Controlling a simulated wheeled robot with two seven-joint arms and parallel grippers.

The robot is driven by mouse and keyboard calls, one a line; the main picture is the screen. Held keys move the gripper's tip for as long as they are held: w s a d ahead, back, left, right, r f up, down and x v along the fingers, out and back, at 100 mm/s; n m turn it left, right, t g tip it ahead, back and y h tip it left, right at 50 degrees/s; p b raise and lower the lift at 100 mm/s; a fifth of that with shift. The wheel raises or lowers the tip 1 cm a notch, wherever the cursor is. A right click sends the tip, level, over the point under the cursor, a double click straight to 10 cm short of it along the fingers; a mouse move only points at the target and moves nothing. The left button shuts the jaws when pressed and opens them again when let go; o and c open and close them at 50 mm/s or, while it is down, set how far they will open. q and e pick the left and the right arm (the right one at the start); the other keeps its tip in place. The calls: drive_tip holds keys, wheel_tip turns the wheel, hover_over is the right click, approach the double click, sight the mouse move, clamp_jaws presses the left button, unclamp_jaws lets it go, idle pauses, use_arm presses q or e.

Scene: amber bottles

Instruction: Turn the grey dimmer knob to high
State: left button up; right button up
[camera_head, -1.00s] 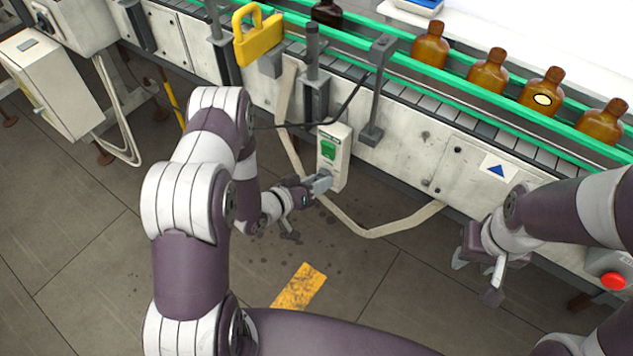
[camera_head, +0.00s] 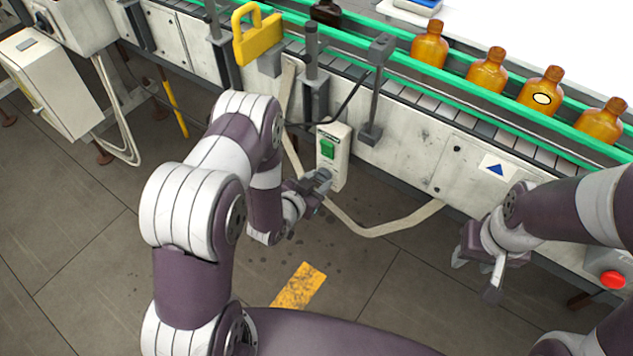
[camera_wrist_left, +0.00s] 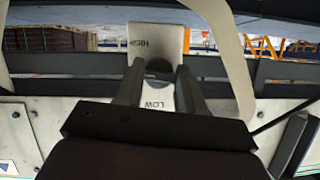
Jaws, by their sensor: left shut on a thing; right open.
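The grey dimmer knob (camera_wrist_left: 158,66) sits on a white control box (camera_head: 340,137) on the conveyor's side. In the left wrist view, the panel's HIGH label (camera_wrist_left: 140,42) is above and left of the knob, and the LOW label (camera_wrist_left: 153,105) is below it. My left gripper (camera_head: 322,179) is shut on the knob, with one finger on each side (camera_wrist_left: 158,74). The fingers hide much of the knob, and I cannot read its pointer. In the head view the gripper covers it. My right gripper (camera_head: 474,277) is open and empty, beside the conveyor at right.
A green switch (camera_head: 327,149) is on the box above the knob. A pale hose (camera_head: 395,228) loops below it, and a black cable runs near. Amber bottles (camera_head: 488,70) stand on the conveyor behind green rails. A red button (camera_head: 613,281) is at far right. The floor is clear.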

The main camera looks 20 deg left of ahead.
use_arm(q)
drive_tip(key=shift+m+t+y+b, duration=0.5)
drive_tip(key=shift+m+y, duration=0.5)
drive_tip(key=shift+m, duration=0.5)
use_arm(e)
drive_tip(key=shift+f, duration=0.6)
use_arm(q)
drive_tip(key=o, duration=1)
drive_tip(key=shift+o, duration=0.2)
